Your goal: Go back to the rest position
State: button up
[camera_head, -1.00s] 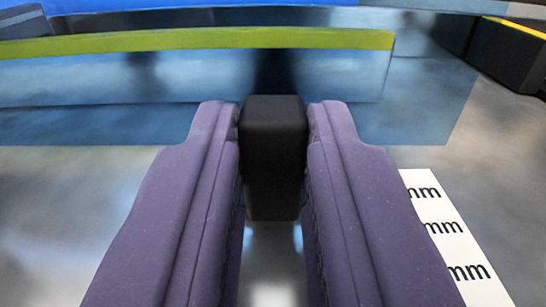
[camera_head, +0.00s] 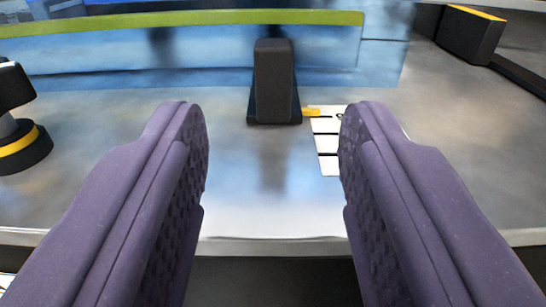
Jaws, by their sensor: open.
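My gripper (camera_head: 272,115) shows in the camera_head view as two purple padded fingers, wide apart with nothing between them. Beyond the fingertips, a black upright block (camera_head: 273,82) stands on the grey metal table (camera_head: 250,190). The block is apart from both fingers. The table's front edge runs across the view between the fingers.
A blue panel with a green top rail (camera_head: 200,18) runs across the back. A black knob with a yellow ring (camera_head: 22,143) stands at the left. A white label strip (camera_head: 327,140) lies right of the block. A black yellow-topped part (camera_head: 470,33) stands at the back right.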

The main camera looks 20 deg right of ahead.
jog(key=shift+s+a, duration=0.2)
jog(key=shift+s, duration=0.25)
jog(key=w+r, duration=0.1)
jog(key=r, duration=0.1)
jog(key=w+a+r+y, duration=0.1)
jog(key=w, duration=0.1)
jog(key=w+r+y, duration=0.1)
jog(key=w+r, duration=0.1)
jog(key=shift+w+a+r+m+g, duration=0.1)
jog(key=shift+a+r+m+g, duration=0.2)
jog(key=shift+m, duration=0.1)
notch_tip(320, 180, up, 28)
jog(key=s+d+n+y, duration=0.1)
jog(key=s+n+y, duration=0.15)
jog(key=y, duration=0.25)
jog(key=s+d+r+n+g+h, duration=0.1)
jog(key=s+d+r+n, duration=0.1)
jog(key=s+r, duration=0.9)
notch_tip(320, 180, up, 2)
jog(key=shift+s+d+r, duration=0.1)
jog(key=shift+s+d, duration=0.15)
jog(key=shift+d, duration=0.5)
